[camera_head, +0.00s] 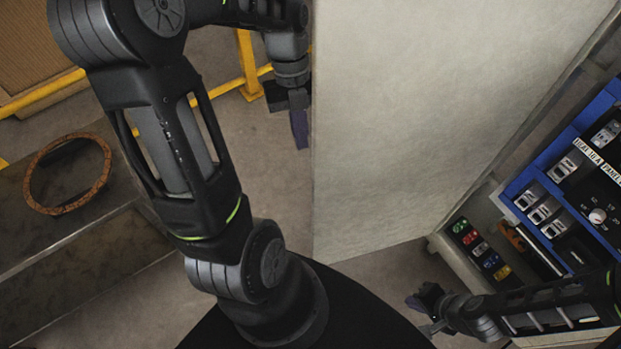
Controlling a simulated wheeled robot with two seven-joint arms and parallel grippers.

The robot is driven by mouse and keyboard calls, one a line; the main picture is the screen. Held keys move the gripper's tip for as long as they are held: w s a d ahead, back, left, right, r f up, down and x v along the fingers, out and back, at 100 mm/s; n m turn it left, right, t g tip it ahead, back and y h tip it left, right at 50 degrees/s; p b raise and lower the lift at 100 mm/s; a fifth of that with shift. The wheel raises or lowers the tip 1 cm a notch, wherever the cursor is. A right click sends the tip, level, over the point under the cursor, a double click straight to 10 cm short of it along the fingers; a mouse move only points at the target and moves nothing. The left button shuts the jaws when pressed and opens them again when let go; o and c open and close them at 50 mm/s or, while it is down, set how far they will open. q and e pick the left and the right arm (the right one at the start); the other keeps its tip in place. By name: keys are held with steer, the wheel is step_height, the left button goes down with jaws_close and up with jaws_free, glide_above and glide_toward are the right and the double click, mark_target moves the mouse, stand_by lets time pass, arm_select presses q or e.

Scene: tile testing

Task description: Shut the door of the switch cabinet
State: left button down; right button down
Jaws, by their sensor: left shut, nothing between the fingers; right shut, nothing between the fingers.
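The switch cabinet door (420,100) is a large pale grey panel in the upper middle of the head view. It stands open, swung out from the cabinet (450,255) at the right. The cabinet's inside shows blue-framed panels with switches and a knob. My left gripper (299,128) is shut and empty, hanging at the door's left outer edge; whether it touches the door I cannot tell. My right gripper (425,303) is shut and empty, low in front of the cabinet, below the door's bottom edge.
A grey bench or step (85,250) stands at the left with a brown ring (70,205) on it. A yellow rail (247,60) runs behind my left arm. Coloured buttons (470,237) sit low in the cabinet. Bare floor shows between bench and door.

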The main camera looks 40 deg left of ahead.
arm_select(q)
steer(key=s+d+f+p, duration=0.1)
steer(key=s+d+f, duration=0.3)
steer(key=f, duration=0.3)
steer(key=shift+d+f, duration=0.25)
steer(key=shift+d, duration=0.65)
steer(key=shift+d, duration=0.1)
